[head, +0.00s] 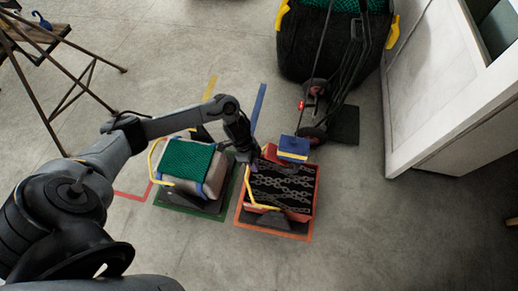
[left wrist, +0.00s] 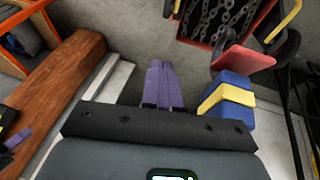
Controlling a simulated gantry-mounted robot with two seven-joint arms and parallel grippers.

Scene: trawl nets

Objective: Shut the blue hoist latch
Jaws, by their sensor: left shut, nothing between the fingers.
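A blue block with a yellow band (head: 293,148), which looks like the blue hoist latch, hangs at the lower end of the dark hoist lines, by the far right corner of the red crate. It also shows in the left wrist view (left wrist: 230,97), right of my fingers, beside a red flap (left wrist: 243,60) and dark rounded parts. I cannot tell whether the latch is open. My left gripper (head: 252,163) is at the crate's far left edge, left of the block and apart from it. Its purple fingers (left wrist: 164,86) are together and empty. My right gripper is not in view.
The red crate (head: 271,208) holds dark chains. A crate with green netting (head: 188,160) stands left of it. A dark wheeled base (head: 314,110) and a big black bin (head: 325,50) are behind. A white cabinet (head: 440,110) stands right. The floor between is clear.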

